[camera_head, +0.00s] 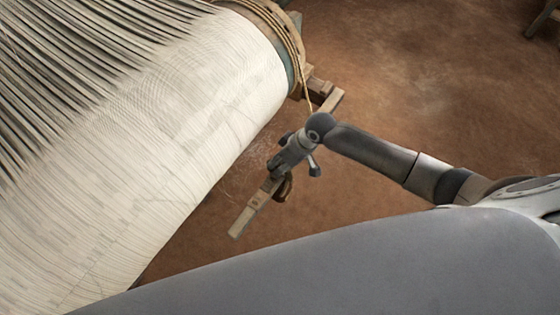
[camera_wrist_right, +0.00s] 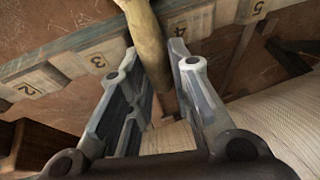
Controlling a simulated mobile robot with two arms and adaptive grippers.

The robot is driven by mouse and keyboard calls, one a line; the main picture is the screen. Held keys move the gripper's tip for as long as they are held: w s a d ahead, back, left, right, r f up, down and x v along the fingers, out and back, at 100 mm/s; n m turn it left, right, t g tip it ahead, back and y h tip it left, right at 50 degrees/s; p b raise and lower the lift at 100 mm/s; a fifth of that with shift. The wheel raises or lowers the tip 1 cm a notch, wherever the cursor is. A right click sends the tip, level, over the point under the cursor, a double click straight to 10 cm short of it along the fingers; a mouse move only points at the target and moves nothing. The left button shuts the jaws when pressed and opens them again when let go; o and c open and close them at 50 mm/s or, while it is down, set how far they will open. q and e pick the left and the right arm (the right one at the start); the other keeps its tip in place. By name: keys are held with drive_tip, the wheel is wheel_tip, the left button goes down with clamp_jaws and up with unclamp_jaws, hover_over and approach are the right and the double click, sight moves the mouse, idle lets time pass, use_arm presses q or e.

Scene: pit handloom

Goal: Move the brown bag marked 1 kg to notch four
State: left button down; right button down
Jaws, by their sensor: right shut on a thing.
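My right gripper (camera_head: 283,176) is low beside the cloth beam in the head view. In the right wrist view its two fingers (camera_wrist_right: 158,62) stand on either side of a tan-brown thing (camera_wrist_right: 149,40), which looks like the brown bag, and are shut on it. The bag also shows as a small dark brown shape (camera_head: 284,189) by the gripper in the head view. No 1 kg mark is readable. A wooden bar with numbered tags (camera_wrist_right: 98,60) runs behind it. The bag lies across the bar between tags 3 and 4 in the picture; whether it touches a notch cannot be told. My left gripper is not in view.
The bar (camera_head: 241,222) juts out below the gripper in the head view. The large warp roll (camera_head: 215,85) with pale threads fills the left. A rope (camera_head: 290,35) circles its end, near a wooden frame piece (camera_head: 328,98). The brown floor at right is mostly clear.

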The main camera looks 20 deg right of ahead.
idle(0.4)
drive_tip(key=c, duration=1.2)
unclamp_jaws()
drive_tip(key=shift+f, duration=0.15)
drive_tip(key=shift+c, duration=0.2)
